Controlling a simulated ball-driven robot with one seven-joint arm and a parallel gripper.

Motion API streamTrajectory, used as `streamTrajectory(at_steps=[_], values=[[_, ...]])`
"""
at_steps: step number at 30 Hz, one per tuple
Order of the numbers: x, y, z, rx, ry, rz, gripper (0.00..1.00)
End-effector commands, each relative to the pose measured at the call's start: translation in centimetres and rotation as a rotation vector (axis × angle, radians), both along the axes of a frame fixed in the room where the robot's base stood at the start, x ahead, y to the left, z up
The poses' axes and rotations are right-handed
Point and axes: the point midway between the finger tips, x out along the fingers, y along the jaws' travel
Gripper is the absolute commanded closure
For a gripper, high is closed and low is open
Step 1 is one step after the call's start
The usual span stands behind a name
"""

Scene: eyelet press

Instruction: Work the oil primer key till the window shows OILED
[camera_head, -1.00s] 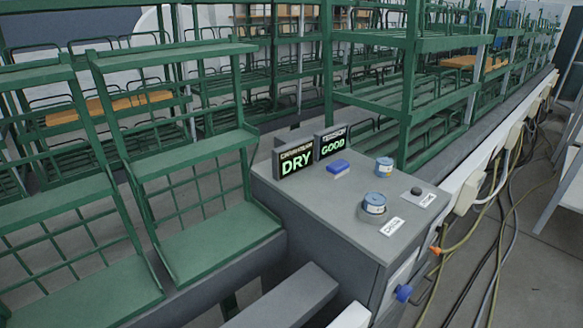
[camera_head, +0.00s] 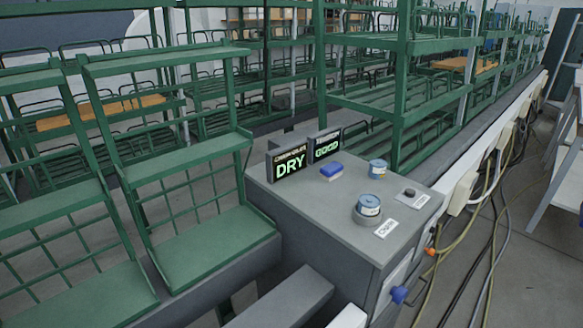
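A window (camera_head: 287,177) on the grey cabinet top (camera_head: 338,205) shows DRY in green letters. A second window (camera_head: 326,146) beside it shows GOOD. A blue block-shaped key (camera_head: 331,170) sits on the cabinet top in front of the windows. A dark round button (camera_head: 409,192) is at the right with a small white label (camera_head: 421,202). I cannot read for certain which of these is the oil primer key. My gripper is not in view.
A blue knob (camera_head: 398,294) juts from the cabinet's side. Green racks (camera_head: 200,160) stand left and behind; cables (camera_head: 485,240) lie on the right floor.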

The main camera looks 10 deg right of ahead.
Motion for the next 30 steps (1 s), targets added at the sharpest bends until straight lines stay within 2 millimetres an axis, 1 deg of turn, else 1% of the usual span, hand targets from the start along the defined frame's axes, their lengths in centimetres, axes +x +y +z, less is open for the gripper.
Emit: streamTrajectory(at_steps=[1, 2, 18, 21, 30], values=[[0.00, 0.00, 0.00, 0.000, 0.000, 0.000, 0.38], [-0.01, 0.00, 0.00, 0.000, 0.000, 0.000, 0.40], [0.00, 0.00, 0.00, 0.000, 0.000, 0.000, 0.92], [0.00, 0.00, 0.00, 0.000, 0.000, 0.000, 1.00], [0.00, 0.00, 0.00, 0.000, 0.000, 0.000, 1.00]])
